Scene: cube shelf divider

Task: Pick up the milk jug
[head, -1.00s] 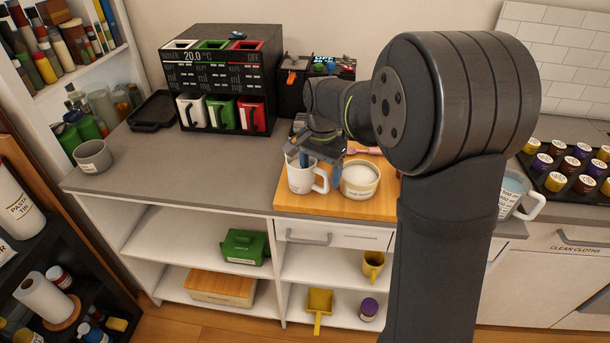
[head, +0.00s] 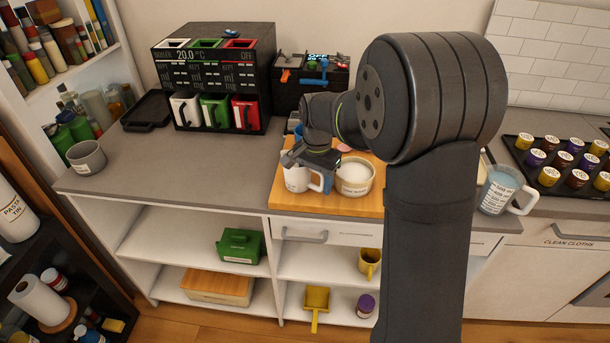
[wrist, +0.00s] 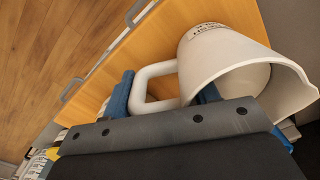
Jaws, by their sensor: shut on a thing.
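The milk jug (head: 297,180) is white, with a handle on its right side in the head view, and stands at the left part of the wooden board (head: 330,204). In the wrist view the jug (wrist: 222,58) shows its open rim, spout and handle, and looks empty inside. My gripper (head: 312,160) is at the jug's top. In the wrist view one blue finger of my gripper (wrist: 163,95) is beside the handle and the other is at the jug's body. My gripper is shut on the jug. Whether the jug's base touches the board cannot be told.
A round white tub (head: 354,178) stands close to the jug's right. A black dispenser (head: 213,70) with white, green and red containers is behind left. A grey cup (head: 86,158) is far left. A pitcher (head: 498,190) stands right of my arm.

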